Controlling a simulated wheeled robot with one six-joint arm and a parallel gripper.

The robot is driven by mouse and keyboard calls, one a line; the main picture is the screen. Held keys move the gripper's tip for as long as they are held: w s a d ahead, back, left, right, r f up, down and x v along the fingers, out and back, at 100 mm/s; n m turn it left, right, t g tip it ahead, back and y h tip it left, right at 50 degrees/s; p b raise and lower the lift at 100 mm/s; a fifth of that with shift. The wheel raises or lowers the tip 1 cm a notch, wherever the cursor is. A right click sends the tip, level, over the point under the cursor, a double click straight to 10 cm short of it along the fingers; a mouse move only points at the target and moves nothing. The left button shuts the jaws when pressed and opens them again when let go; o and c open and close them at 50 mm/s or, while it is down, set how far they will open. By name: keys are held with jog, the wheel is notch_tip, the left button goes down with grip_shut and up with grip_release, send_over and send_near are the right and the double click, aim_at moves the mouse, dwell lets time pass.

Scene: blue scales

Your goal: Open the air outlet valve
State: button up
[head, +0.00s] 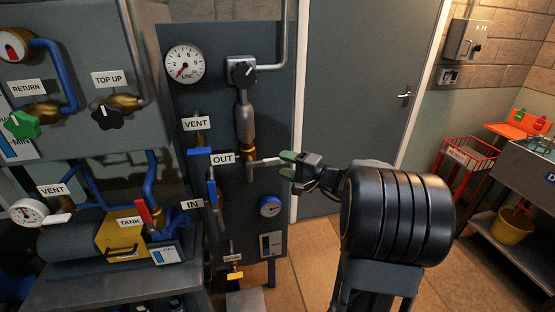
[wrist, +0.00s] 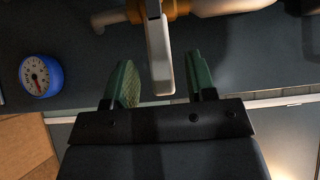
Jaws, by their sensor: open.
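A brass valve (head: 251,162) with a straight silver lever (head: 266,162) sits on the grey panel, just right of the OUT label (head: 221,159). The lever sticks out sideways towards the right in the head view. My gripper (head: 287,163) with green fingers is at the lever's free end. In the wrist view the lever (wrist: 160,62) reaches in between the two spread fingers of my gripper (wrist: 160,72). The brass valve body (wrist: 177,8) is partly cut off at the top.
A small blue gauge (head: 269,206) is below the lever. A closed grey door (head: 360,90) is behind my arm.

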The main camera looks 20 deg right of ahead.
aim_at(279, 162)
jog(key=shift+x, duration=1.75)
grip_shut()
